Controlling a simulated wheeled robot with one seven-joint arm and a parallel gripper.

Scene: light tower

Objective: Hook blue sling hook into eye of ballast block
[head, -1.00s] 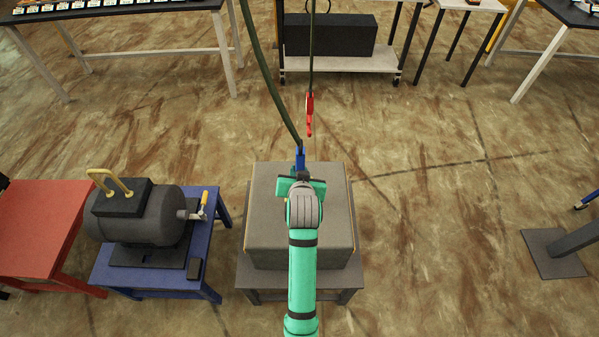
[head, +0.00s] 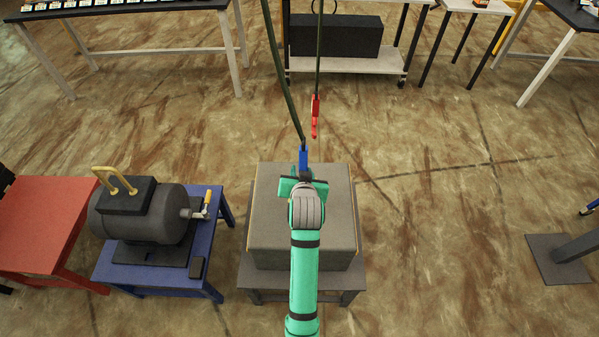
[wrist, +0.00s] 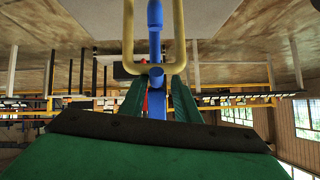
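The blue sling hook (head: 303,159) hangs on a dark green sling at the far edge of the grey ballast block (head: 335,215). My gripper (head: 303,183) is over the far part of the block, largely hidden by my wrist. In the wrist view, my green gripper fingers (wrist: 158,98) close on both sides of the blue hook (wrist: 155,22). The yellow eye (wrist: 179,40) frames the hook in that view, and blue shows within its loop and beyond its bar. I cannot tell whether the hook's tip passes through the eye.
A red hook (head: 315,117) hangs on another sling just beyond the block. A blue table (head: 160,278) with a dark motor-like drum (head: 145,215) stands at left, beside a red table (head: 35,235).

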